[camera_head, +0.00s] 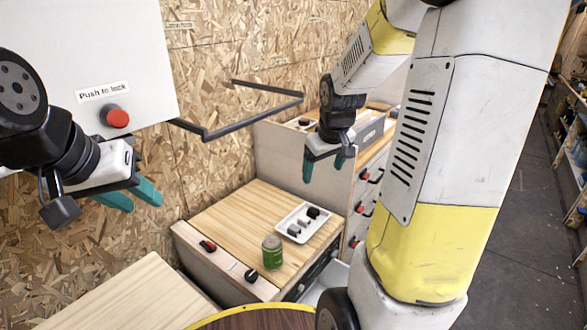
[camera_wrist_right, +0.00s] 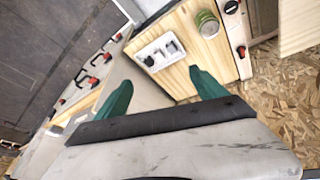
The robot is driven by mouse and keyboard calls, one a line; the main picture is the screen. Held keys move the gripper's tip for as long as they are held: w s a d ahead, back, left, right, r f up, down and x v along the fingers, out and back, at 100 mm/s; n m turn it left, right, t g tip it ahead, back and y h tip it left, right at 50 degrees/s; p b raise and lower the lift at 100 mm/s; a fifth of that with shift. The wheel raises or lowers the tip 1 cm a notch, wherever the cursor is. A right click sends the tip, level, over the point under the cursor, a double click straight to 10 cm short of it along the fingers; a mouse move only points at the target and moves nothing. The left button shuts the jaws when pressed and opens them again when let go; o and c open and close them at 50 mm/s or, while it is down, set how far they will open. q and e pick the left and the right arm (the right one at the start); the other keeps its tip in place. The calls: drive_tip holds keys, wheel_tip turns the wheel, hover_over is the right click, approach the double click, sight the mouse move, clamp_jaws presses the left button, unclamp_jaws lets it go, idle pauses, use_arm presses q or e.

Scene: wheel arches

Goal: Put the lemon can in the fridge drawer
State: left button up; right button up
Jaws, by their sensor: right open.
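My right gripper (camera_head: 323,172) is open and empty, above and behind the can, pointing down. In the right wrist view its teal fingers are spread wide, with the can beyond them. My left gripper (camera_head: 137,199) is at the left, raised, fingers apart and empty. The low cabinet's front right side, with dark handles, is partly hidden by my right arm.
A white tray (camera_head: 325,222) with small dark and grey blocks lies behind the can. A taller drawer unit (camera_head: 362,205) with red-marked handles stands behind. A black wall-mounted bar (camera_head: 250,118) juts out at the left. A round wooden top (camera_head: 260,320) is at the front.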

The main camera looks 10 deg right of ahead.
drive_tip(key=s+a+r+m+t+y, duration=0.1)
drive_tip(key=s+a+r, duration=0.4)
drive_tip(key=s, duration=0.4)
drive_tip(key=s+a+r+m+y, duration=0.1)
drive_tip(key=s+a+r, duration=0.4)
drive_tip(key=s, duration=0.4)
drive_tip(key=shift+s+a+r+m+t+y, duration=0.15)
drive_tip(key=shift+s+r+m+t+y, duration=0.15)
drive_tip(key=shift+s+r+t, duration=0.1)
drive_tip(key=shift+s, duration=0.1)
